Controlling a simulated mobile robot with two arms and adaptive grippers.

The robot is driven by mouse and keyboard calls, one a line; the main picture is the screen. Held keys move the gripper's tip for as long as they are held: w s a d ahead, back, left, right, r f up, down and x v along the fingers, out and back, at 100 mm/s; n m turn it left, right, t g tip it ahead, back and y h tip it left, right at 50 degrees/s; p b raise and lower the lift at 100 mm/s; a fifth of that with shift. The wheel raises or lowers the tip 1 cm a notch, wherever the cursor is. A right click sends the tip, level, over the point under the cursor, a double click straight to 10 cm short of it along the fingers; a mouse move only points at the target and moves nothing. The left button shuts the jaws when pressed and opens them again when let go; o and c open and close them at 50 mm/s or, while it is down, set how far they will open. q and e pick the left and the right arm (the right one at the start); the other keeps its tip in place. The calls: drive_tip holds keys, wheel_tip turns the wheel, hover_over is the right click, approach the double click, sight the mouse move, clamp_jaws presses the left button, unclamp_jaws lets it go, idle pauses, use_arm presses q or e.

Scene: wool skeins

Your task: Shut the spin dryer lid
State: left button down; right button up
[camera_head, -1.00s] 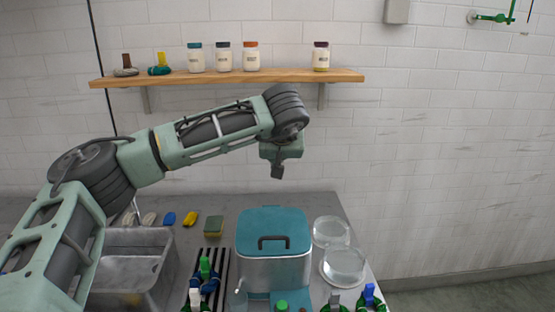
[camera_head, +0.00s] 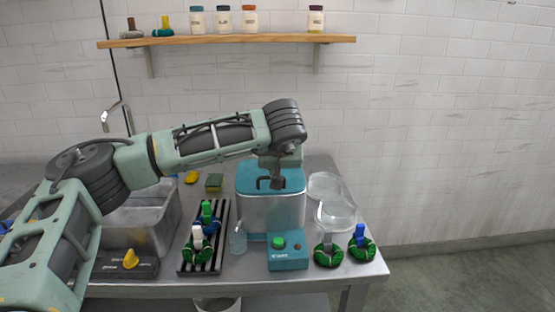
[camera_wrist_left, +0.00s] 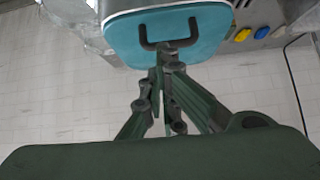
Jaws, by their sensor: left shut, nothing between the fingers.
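The spin dryer (camera_head: 270,213) is a silver box with a teal lid (camera_head: 292,178) that lies flat over its top. The lid has a dark U-shaped handle, which shows in the left wrist view (camera_wrist_left: 146,38). My left gripper (camera_head: 277,185) is shut and empty, pointing down at the lid beside the handle. In the left wrist view the gripper (camera_wrist_left: 166,48) overlaps the handle's middle; I cannot tell whether it touches. The gripper and wrist hide part of the lid's back in the head view. My right gripper is not in view.
A teal control box (camera_head: 288,258) with a green button stands in front of the dryer. A striped rack (camera_head: 188,265) holding skeins and a sink (camera_head: 140,232) are to the left. Clear round dishes (camera_head: 336,214) and green skeins (camera_head: 328,254) are to the right. A shelf (camera_head: 235,41) hangs behind.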

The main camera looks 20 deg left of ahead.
use_arm(q)
drive_tip(key=shift+s+d+f, duration=0.1)
drive_tip(key=shift+f, duration=0.25)
